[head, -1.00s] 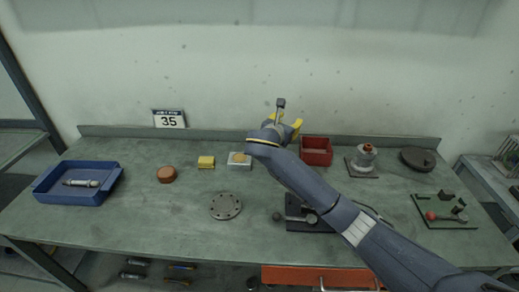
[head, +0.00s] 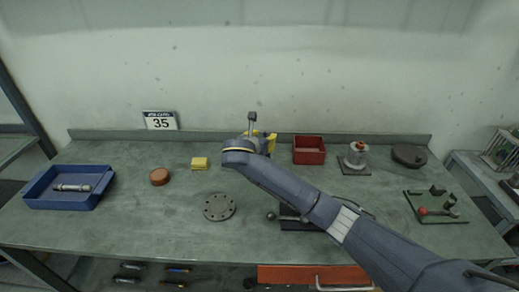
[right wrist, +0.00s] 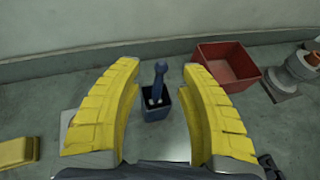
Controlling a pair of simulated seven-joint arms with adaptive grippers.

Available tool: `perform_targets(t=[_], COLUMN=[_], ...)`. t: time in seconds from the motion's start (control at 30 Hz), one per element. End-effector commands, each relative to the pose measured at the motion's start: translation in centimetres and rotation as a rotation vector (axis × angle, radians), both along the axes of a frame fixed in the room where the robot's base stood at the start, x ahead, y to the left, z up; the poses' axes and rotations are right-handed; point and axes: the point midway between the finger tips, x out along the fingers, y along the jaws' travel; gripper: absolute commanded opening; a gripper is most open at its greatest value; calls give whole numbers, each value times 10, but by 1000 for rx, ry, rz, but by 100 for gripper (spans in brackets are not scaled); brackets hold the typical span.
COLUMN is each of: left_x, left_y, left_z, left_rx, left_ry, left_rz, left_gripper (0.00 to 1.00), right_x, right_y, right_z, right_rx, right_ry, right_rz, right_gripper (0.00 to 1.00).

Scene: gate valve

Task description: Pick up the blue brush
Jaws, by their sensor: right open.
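A blue brush (right wrist: 160,72), or at least its blue handle, stands upright in a small dark square cup (right wrist: 156,104) in the right wrist view. The lower part of the brush is hidden inside the cup. My right gripper (head: 263,139) is over the back middle of the bench. Its yellow fingers, seen in the right wrist view, are wide apart, one on each side of the handle, with clear gaps and no visible contact. My left gripper does not show.
A red bin (head: 309,157) stands right of my right gripper. A yellow block (head: 199,163), an orange-brown round piece (head: 159,177) and a flanged disc (head: 219,207) lie to the left. A blue tray (head: 47,199) is far left. The bench front left is clear.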

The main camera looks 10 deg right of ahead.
Motion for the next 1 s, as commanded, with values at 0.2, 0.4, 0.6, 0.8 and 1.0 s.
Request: perform_targets(t=[0.2,0.4,0.6,0.8,1.0], left_x=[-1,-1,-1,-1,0], left_y=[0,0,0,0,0], left_z=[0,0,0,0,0], left_rx=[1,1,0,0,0], left_ry=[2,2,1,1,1], left_rz=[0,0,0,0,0], left_gripper=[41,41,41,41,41], right_x=[10,11,11,10,10], right_y=[-21,-22,-22,-22,-22], right_z=[-7,-7,-7,-7,-7], right_rx=[-2,0,0,0,0], right_ry=[1,0,0,0,0], right_rz=[-15,-16,-16,-16,-16], right_gripper=[40,40,30,7,0])
